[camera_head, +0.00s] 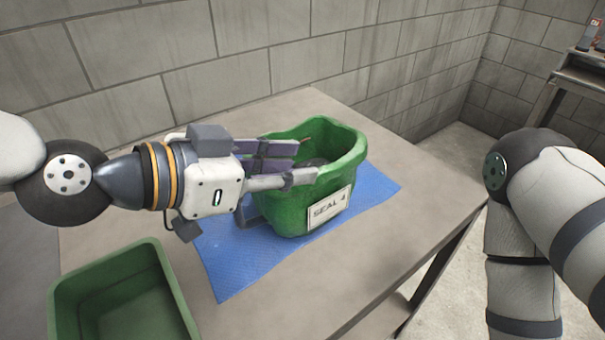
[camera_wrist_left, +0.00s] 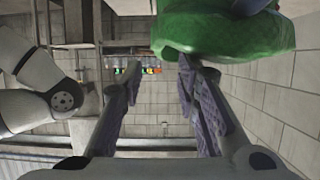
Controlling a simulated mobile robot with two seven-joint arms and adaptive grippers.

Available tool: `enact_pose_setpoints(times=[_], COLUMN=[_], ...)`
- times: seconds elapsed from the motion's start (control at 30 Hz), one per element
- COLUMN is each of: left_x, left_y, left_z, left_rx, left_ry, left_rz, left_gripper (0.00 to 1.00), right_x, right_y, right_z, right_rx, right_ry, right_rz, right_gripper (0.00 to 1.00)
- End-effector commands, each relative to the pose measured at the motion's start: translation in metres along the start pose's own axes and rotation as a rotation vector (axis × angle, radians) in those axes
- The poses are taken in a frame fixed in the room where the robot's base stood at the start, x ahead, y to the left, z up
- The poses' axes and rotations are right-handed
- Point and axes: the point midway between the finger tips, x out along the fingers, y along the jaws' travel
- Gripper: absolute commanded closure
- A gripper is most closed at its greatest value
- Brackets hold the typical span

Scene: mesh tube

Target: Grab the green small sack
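A green, sack-like container (camera_head: 285,212) with a flared, uneven rim and a white "SEAL 4" label stands upright on a blue mat. Its inside is partly hidden by my gripper. My left gripper (camera_head: 305,160) reaches in from the left, with its fingers over or beside the container's upper left part; I cannot tell whether they touch it. In the left wrist view the fingers (camera_wrist_left: 158,72) are apart with nothing between them, and the green container (camera_wrist_left: 225,30) fills the top right, beyond the fingertips. My right gripper is not in view.
The blue mat (camera_head: 232,270) lies on a grey table (camera_head: 300,318). An open green bin (camera_head: 120,300) stands at the lower left. A block wall (camera_head: 290,60) runs behind the table. My right arm shows at the right. A shelf (camera_head: 575,80) stands at the far right.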

Motion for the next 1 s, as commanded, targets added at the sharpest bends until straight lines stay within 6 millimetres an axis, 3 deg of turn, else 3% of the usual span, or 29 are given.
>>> enact_pose_setpoints(times=[0.4, 0.63, 0.67, 0.8, 1.0], left_x=[0.067, 0.069, 0.069, 0.069, 0.069], left_y=[0.003, 0.003, 0.003, 0.003, 0.003], left_z=[0.003, 0.0, 0.0, 0.0, 0.0], left_rx=[0.0, 0.002, 0.003, 0.002, 0.001], left_ry=[0.0, 0.004, 0.004, 0.004, 0.003], left_rz=[-0.001, -0.004, -0.004, -0.004, -0.004], left_gripper=[0.71, 0.71, 0.73, 1.0, 1.0], right_x=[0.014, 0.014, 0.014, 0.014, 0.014], right_y=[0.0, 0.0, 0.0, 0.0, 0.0], right_z=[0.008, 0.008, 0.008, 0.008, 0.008], right_rx=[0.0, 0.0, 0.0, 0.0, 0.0], right_ry=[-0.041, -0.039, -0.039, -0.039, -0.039], right_rz=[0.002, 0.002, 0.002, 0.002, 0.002], right_gripper=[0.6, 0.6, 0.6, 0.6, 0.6])
